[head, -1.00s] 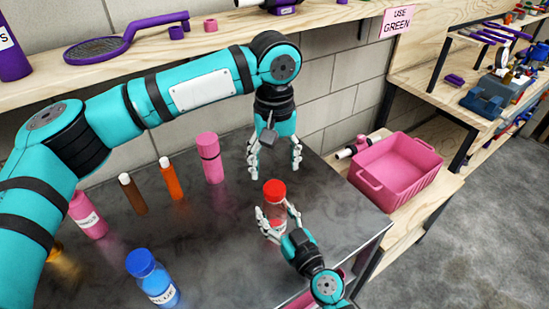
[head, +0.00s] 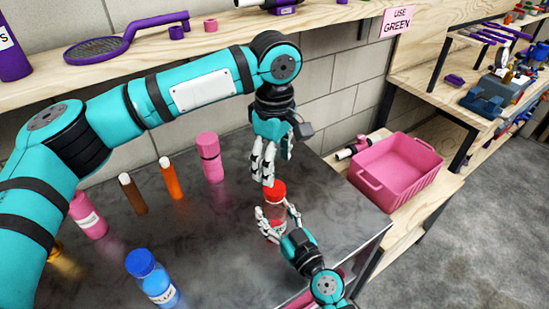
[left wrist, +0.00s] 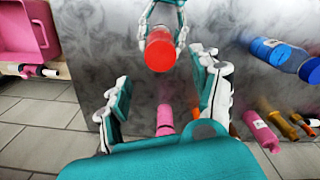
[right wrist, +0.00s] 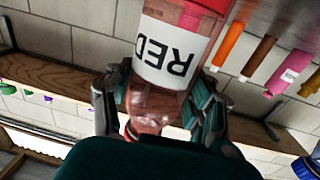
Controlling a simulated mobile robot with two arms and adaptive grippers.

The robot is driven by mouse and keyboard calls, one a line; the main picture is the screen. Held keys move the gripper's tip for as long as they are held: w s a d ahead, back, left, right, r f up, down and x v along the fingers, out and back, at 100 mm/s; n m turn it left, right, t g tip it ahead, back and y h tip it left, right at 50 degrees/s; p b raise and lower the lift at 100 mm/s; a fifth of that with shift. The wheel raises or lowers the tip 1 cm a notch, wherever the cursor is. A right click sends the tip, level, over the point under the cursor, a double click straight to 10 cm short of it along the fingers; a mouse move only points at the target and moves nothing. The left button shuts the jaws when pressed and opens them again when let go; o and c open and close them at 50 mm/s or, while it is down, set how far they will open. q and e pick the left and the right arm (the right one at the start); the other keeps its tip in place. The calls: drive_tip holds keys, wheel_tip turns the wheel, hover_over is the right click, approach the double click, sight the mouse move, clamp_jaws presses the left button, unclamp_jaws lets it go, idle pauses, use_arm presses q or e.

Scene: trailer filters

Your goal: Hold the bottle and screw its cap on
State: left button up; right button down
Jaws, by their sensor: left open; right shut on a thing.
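A clear bottle with a white label reading RED (right wrist: 168,55) stands upright over the metal table, its red cap (head: 274,190) on its top. How tightly the cap sits cannot be told. My right gripper (head: 277,216) is shut around the bottle's body, below the cap; its fingers also flank the bottle in the right wrist view. My left gripper (head: 270,178) points down just above the cap, open and empty. In the left wrist view, the cap (left wrist: 160,54) lies ahead of the spread left fingers (left wrist: 163,78), not clasped by them.
On the metal table (head: 215,240) stand a blue bottle (head: 150,278), a pink bottle (head: 87,215), a pink cylinder (head: 210,158), and orange (head: 171,178) and brown (head: 132,193) tubes. A pink crate (head: 398,170) is at right. A shelf (head: 180,42) runs behind my left arm.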

sight(274, 187)
use_arm(q)
wheel_tip(274, 187, down, 8)
drive_tip(key=shift+r, duration=0.2)
drive_tip(key=shift+c, duration=0.2)
